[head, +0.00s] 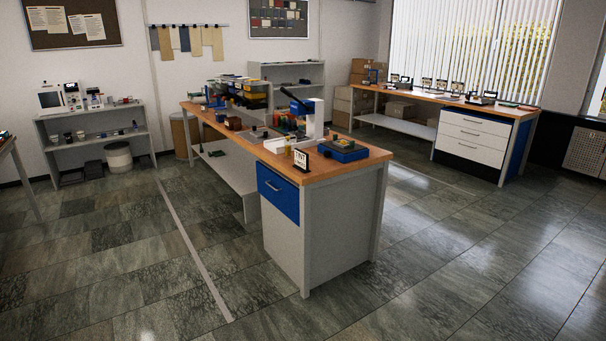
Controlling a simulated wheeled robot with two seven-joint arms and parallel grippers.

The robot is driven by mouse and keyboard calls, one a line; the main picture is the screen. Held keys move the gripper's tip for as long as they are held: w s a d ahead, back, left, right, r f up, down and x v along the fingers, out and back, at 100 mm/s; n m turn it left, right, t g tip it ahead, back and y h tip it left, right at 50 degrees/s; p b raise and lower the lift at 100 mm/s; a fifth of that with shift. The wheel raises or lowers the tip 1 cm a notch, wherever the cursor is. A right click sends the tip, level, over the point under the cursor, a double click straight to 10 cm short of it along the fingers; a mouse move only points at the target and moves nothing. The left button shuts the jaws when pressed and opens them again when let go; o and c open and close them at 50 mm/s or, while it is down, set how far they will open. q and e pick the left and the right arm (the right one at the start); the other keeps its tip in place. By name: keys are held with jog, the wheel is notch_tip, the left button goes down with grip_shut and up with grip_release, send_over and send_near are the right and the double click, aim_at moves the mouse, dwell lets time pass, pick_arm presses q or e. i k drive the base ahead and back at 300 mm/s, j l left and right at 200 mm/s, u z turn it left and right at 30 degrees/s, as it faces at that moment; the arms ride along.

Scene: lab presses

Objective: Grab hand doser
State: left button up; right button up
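I cannot make out a hand doser for certain; the items on the benches are too small in the head view. The middle workbench (282,160) has a wooden top with many small items. A white press (315,118) with a blue lever (296,102) stands on it. In front of the press are a blue box (343,151) with items on top, a small sign (301,160) and a small yellowish container (288,148). Neither of my grippers is in view.
A low grey shelf (97,147) with instruments stands at the left wall. A long bench (425,97) with a drawer unit (471,139) runs under the window. Cardboard boxes (362,72) are stacked at the back. The tiled floor (470,270) around the middle bench is clear.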

aim_at(287, 144)
jog(key=i+l+u, duration=0.15)
jog(key=i, duration=1.4)
jog(key=i+j+z, duration=0.1)
jog(key=i+j, duration=0.2)
jog(key=i+j+z, duration=0.15)
jog(key=i+j, duration=0.2)
jog(key=i, duration=0.2)
jog(key=i+j+z, duration=0.1)
jog(key=i+j, duration=0.25)
jog(key=i+j+z, duration=0.1)
jog(key=i+j, duration=0.3)
jog(key=i+j+z, duration=0.15)
jog(key=i+j, duration=0.2)
jog(key=i+j+z, duration=0.1)
jog(key=i+j, duration=0.25)
jog(key=j, duration=0.2)
jog(key=i+j+z, duration=0.1)
jog(key=i+j, duration=0.25)
jog(key=j, duration=0.15)
jog(key=i+j+z, duration=0.15)
jog(key=i+j, duration=0.15)
jog(key=j, duration=0.2)
